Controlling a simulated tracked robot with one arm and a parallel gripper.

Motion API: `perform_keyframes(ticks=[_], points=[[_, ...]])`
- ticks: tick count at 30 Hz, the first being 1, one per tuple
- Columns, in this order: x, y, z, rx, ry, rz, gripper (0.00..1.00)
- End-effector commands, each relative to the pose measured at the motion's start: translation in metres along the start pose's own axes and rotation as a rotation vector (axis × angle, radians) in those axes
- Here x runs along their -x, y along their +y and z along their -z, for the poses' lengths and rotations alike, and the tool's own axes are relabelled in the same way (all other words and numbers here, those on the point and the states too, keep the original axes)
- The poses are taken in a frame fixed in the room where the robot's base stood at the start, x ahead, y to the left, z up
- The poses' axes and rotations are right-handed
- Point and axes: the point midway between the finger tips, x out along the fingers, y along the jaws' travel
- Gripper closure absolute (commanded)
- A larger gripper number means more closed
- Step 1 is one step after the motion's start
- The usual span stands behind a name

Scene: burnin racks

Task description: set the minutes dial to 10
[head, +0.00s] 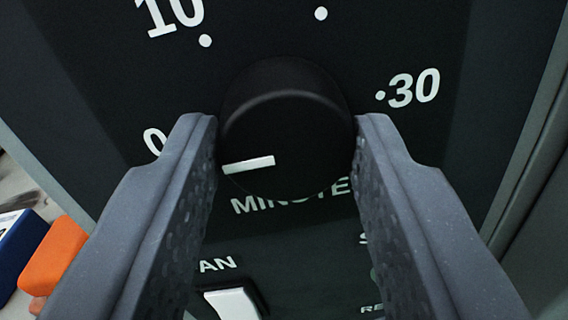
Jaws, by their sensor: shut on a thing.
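The minutes dial (290,140) is a black round knob on a dark panel, with "MINUTES" printed below it, partly hidden by the knob and a finger. Its white pointer line (248,164) points left and slightly down, toward the "0" mark (153,141). The "10" mark (168,14) with its dot is at the upper left, and the "30" mark (413,89) is at the right. My gripper (285,135) is shut on the dial, one finger on its left side and one on its right.
Below the dial are a white rocker switch (232,303) and the partly hidden label "AN" (218,265). An orange object (55,257) and a blue object (18,245) lie at the lower left, beyond the panel edge. A grey frame edge runs down the right.

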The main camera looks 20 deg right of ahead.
Motion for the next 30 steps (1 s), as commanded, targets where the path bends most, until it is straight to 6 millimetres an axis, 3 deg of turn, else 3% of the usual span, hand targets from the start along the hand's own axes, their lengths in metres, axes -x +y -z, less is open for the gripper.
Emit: perform_keyframes(ticks=[11, 30], points=[[0.001, 0.0005, -0.0024, -0.142, -0.012, -0.003, 0.86], [0.0011, 0.0019, -0.0037, -0.721, -0.055, -0.014, 0.86]])
